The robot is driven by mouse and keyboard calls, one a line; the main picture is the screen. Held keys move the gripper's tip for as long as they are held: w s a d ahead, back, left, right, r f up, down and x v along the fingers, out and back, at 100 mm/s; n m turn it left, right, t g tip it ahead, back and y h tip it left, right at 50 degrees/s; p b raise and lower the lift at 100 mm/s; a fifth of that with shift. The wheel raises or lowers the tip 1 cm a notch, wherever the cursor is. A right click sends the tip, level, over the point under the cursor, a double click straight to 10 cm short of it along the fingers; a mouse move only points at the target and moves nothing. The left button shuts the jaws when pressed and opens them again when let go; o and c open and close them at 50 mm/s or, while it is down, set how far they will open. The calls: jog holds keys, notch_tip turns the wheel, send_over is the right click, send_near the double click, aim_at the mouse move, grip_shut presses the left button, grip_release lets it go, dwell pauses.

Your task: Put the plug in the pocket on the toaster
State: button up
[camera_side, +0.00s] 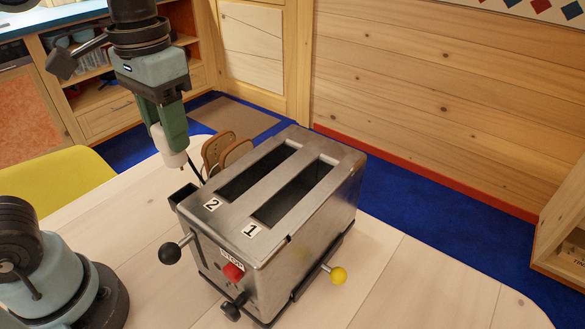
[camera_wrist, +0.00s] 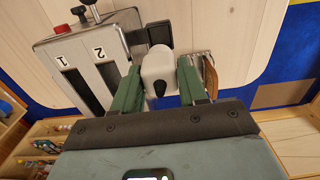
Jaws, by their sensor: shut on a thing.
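The toaster (camera_side: 283,213) is a steel box with two long slots marked 2 and 1. It stands on the pale table. It also shows in the wrist view (camera_wrist: 92,50). A small dark open-topped pocket (camera_side: 184,196) is on its left side, seen also in the wrist view (camera_wrist: 158,36). My gripper (camera_side: 168,138) is shut on the white plug (camera_side: 174,159), between green fingers. The plug points down, slightly tilted, above and behind the pocket, apart from it. The wrist view shows the plug (camera_wrist: 158,64) close to the pocket. A dark cord (camera_side: 194,170) hangs near it.
Two brown slice-like pieces (camera_side: 217,149) stand just behind the toaster, close to the plug. A black-knobbed lever (camera_side: 170,253), a red button (camera_side: 233,271) and a yellow-knobbed lever (camera_side: 338,275) stick out of the toaster. The table right of it is clear.

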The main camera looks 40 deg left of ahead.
aim_at(175, 159)
dwell(0.4)
jog(key=shift+f, duration=2.9)
jog(key=shift+f, duration=1.7)
jog(key=o, duration=1.2)
jog(key=shift+c, duration=0.2)
notch_tip(175, 159, up, 12)
jog(key=shift+f, duration=0.1)
jog(key=w+a+f+t, duration=0.2)
jog(key=w+f+t, duration=0.1)
jog(key=f, duration=0.3)
jog(key=w+a+f+t, duration=0.2)
jog(key=w+f+t, duration=0.1)
jog(key=f, duration=0.3)
jog(key=shift+w+a+f+t, duration=0.15)
jog(key=shift+f+t, duration=0.15)
jog(key=shift+t, duration=0.3)
